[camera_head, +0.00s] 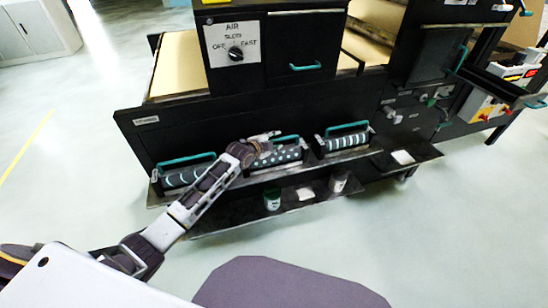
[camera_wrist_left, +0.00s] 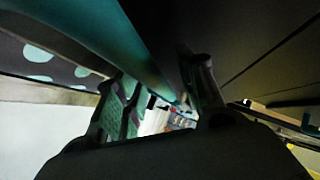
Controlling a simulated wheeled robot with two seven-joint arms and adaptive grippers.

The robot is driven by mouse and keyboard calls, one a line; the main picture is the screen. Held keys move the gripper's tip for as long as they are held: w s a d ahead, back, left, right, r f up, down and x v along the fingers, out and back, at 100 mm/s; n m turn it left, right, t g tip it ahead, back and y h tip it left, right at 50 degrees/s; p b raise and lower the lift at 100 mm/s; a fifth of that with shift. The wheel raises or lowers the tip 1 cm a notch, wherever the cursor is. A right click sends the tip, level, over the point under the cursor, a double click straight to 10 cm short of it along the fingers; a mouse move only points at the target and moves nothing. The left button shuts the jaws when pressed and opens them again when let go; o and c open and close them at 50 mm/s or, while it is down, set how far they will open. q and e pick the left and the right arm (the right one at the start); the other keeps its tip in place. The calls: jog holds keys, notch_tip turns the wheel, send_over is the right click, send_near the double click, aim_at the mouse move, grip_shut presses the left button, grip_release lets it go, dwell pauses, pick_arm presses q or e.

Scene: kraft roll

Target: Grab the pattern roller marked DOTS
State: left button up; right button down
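The pattern roller with white dots on dark grey (camera_head: 278,157) sits in the middle holder on the front of the black machine, with a teal handle (camera_head: 289,138) above it. My left gripper (camera_head: 266,138) is at the left part of that handle. In the left wrist view the teal handle (camera_wrist_left: 105,35) runs between the fingers of my left gripper (camera_wrist_left: 165,95), which stand apart with a gap showing. Part of the dotted roller (camera_wrist_left: 40,62) shows at left there. The DOTS marking is not readable. My right gripper is not in view.
A roller with curved stripes (camera_head: 186,176) sits to the left and a striped roller (camera_head: 347,141) to the right, each with a teal handle. A lower shelf (camera_head: 235,215) holds a green-and-white can (camera_head: 272,200) and another can (camera_head: 339,181). The floor in front is clear.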

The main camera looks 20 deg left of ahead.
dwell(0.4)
pick_arm(q)
grip_shut()
dwell(0.4)
jog(key=shift+w+r, duration=0.1)
jog(key=shift+r, duration=0.1)
